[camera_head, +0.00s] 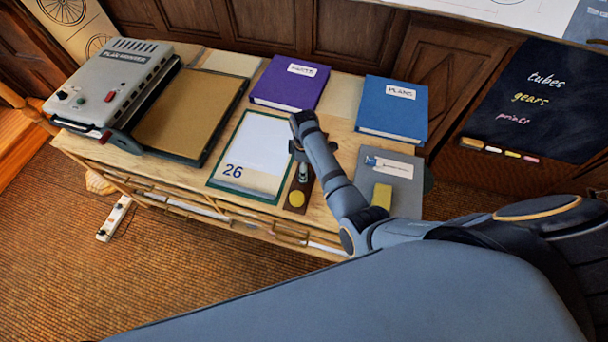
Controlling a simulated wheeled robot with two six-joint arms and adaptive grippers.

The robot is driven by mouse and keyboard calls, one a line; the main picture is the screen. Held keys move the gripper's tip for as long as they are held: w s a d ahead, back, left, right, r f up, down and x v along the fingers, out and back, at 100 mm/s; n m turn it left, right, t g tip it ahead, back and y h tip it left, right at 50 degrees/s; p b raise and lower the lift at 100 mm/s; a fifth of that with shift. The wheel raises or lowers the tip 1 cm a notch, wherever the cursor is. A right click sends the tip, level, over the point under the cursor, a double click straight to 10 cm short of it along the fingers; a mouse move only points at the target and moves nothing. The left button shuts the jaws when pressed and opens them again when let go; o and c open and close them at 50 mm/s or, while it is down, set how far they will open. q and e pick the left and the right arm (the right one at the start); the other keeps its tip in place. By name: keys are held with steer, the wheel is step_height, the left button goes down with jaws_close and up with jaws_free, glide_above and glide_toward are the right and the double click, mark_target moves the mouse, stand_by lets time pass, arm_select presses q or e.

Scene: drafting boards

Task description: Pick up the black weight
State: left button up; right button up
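My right arm comes in from the right, and its gripper (301,150) is over the table between the framed sheet marked 26 (262,150) and the grey board (392,166). The gripper is seen from behind and above, so its fingers are mostly hidden. Just below it is a narrow dark brown strip (290,209) with a yellow round piece (297,199) at its near end. A small greyish upright shape shows at the strip's far end, and I cannot tell what it is. I cannot make out a black weight; the gripper may hide it. My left gripper is out of view.
A grey plan printer (112,82) and a brown-topped dark board (190,112) fill the table's left. A purple book (290,84) and a blue book (392,108) lie at the back. A yellow block (382,196) is on the grey board, beside my forearm.

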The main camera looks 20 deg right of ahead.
steer(key=f, duration=0.2)
steer(key=shift+s+f, duration=0.25)
steer(key=shift+f, duration=0.1)
steer(key=shift+w+f, duration=0.15)
steer(key=shift+f, duration=0.35)
steer(key=c, duration=1.5)
steer(key=shift+r, duration=0.1)
jaws_close()
